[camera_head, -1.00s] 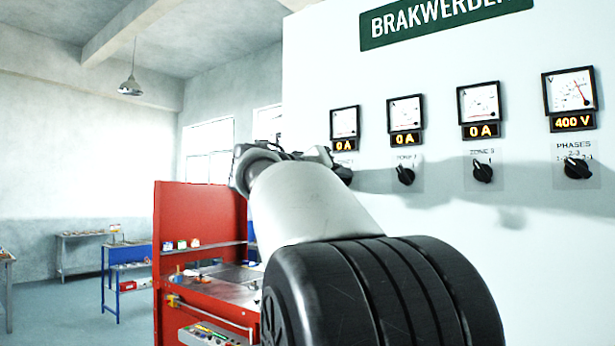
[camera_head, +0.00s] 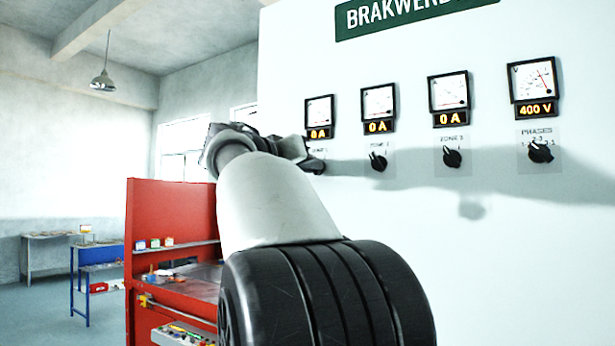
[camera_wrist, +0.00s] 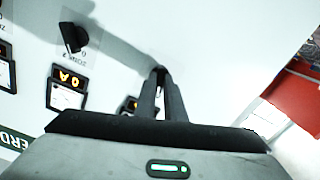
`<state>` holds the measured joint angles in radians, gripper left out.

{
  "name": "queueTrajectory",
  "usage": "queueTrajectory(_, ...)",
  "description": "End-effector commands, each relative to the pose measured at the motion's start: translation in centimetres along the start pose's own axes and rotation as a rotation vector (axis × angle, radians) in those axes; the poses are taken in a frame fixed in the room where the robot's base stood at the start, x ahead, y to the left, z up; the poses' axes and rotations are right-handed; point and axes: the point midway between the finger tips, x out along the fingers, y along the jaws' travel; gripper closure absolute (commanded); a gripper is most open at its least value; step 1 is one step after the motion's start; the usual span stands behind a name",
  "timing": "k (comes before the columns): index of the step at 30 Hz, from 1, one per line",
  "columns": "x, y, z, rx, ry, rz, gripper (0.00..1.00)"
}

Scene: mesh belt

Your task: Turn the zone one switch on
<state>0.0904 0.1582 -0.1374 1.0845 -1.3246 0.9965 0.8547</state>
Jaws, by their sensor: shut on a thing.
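The zone one switch (camera_wrist: 160,69) is a small dark knob on the white panel, mostly hidden by my fingers. My gripper (camera_head: 315,162) is at the panel below the leftmost meter and is shut on this knob. In the wrist view my gripper (camera_wrist: 161,76) shows its two dark fingers close together at the panel face. The zone one meter (camera_head: 319,109) reads 0 A. The knob's pointing direction cannot be made out.
To the right are the zone two switch (camera_head: 378,161), zone three switch (camera_head: 452,157) and phases switch (camera_head: 540,151), each under a meter. The zone two and three meters show 0 A; the last shows 400 V. A red workbench (camera_head: 170,215) stands left of the panel.

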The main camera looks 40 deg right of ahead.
Motion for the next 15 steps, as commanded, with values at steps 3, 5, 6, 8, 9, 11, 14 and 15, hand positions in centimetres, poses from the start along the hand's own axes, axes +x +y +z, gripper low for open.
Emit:
queueTrajectory(3,-0.04,-0.25,0.51,0.107,0.004,0.000,1.00)
queueTrajectory(5,-0.05,-0.27,0.49,0.165,0.003,-0.001,1.00)
queueTrajectory(6,-0.06,-0.23,0.45,0.202,0.003,0.000,1.00)
queueTrajectory(8,-0.03,-0.19,0.42,0.259,0.003,0.001,1.00)
queueTrajectory(9,-0.02,-0.21,0.41,0.297,0.002,0.000,1.00)
queueTrajectory(11,-0.04,-0.17,0.33,0.355,0.003,0.000,1.00)
queueTrajectory(14,-0.03,-0.18,0.28,0.446,0.003,0.000,1.00)
queueTrajectory(15,-0.05,-0.18,0.23,0.483,0.003,-0.001,1.00)
